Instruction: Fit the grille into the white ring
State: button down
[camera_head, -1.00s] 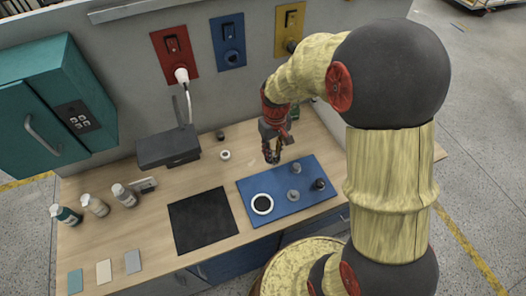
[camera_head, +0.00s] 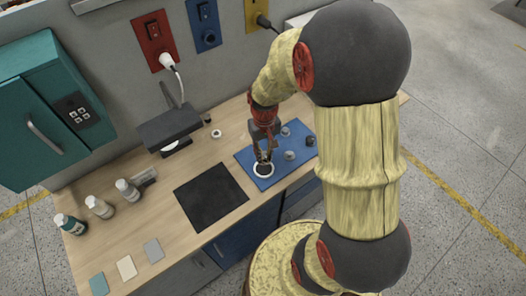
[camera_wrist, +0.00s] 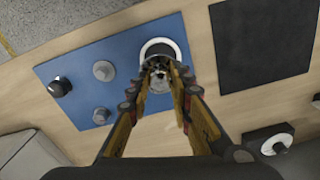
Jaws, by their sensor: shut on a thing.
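The white ring (camera_head: 263,178) lies on the blue board (camera_head: 247,155), near its left front part, with a dark inside. It also shows in the wrist view (camera_wrist: 178,52), partly hidden by my fingers. My gripper (camera_head: 265,158) points down at the ring. In the wrist view my gripper (camera_wrist: 160,78) is shut on the grille (camera_wrist: 160,72), a small grey round piece between the fingertips. The grille overlaps the ring's opening in that view. I cannot tell whether it touches the ring or is still above it.
The board also carries grey round pieces (camera_wrist: 104,71) (camera_wrist: 101,116) and a dark knob (camera_wrist: 60,87). A black mat (camera_head: 210,196) lies left of the board. A small white roll (camera_head: 216,134) and a grey box (camera_head: 170,130) stand behind. Bottles (camera_head: 128,189) stand at the left.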

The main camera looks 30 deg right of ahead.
aim_at(264, 154)
jog(key=shift+a, duration=0.1)
jog(key=shift+f+b, duration=1.8)
jog(key=shift+f, duration=1.1)
jog(key=shift+f, duration=0.9)
jog(key=c, duration=1.5)
grip_release()
jog(key=shift+c, duration=0.2)
jog(key=shift+r, duration=0.1)
notch_tip(264, 154, up, 12)
jog(key=shift+f, duration=0.1)
